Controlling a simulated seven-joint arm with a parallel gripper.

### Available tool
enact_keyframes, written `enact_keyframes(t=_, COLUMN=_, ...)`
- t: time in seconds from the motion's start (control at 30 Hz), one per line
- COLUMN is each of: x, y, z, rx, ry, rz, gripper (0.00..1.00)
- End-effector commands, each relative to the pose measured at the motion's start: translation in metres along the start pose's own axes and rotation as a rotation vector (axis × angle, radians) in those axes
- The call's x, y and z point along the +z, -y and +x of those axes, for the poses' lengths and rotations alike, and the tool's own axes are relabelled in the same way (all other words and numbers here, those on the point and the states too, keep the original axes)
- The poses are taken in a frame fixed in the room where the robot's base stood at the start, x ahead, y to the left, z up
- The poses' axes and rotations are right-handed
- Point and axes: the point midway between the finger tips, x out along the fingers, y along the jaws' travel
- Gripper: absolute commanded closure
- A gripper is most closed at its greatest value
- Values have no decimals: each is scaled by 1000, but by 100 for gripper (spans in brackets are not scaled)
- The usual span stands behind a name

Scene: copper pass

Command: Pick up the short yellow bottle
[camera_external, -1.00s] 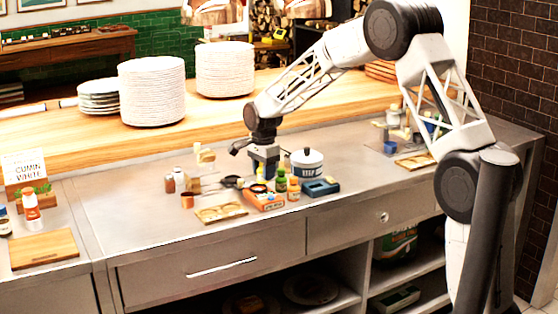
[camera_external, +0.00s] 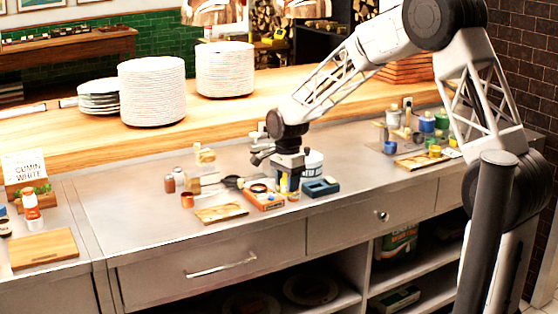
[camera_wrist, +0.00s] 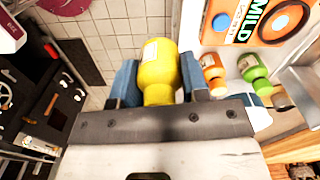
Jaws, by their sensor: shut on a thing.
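The short yellow bottle (camera_wrist: 159,68) stands out in the wrist view, with a pale label on its left side. My gripper (camera_wrist: 160,84) has its two blue fingers on either side of it and is shut on it. In the external view my gripper (camera_external: 288,172) points down at the counter items, with a little of the yellow bottle (camera_external: 284,184) showing below it. I cannot tell whether the bottle is clear of the counter.
An orange-capped bottle (camera_wrist: 213,73) and a green bottle (camera_wrist: 254,74) are close to the right finger. An orange box (camera_external: 265,201), a blue device (camera_external: 321,187) and a white pot (camera_external: 314,161) crowd my gripper.

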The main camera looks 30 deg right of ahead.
Motion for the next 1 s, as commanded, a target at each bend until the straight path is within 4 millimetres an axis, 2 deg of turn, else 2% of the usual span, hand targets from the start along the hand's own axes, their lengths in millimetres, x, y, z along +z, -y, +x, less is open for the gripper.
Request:
enact_keyframes(t=0.77, x=0, y=-4, z=-1, rx=-1, ry=0, rz=0, gripper=76)
enact_keyframes(t=1.0, x=10, y=-4, z=0, rx=-1, ry=0, rz=-2, gripper=76)
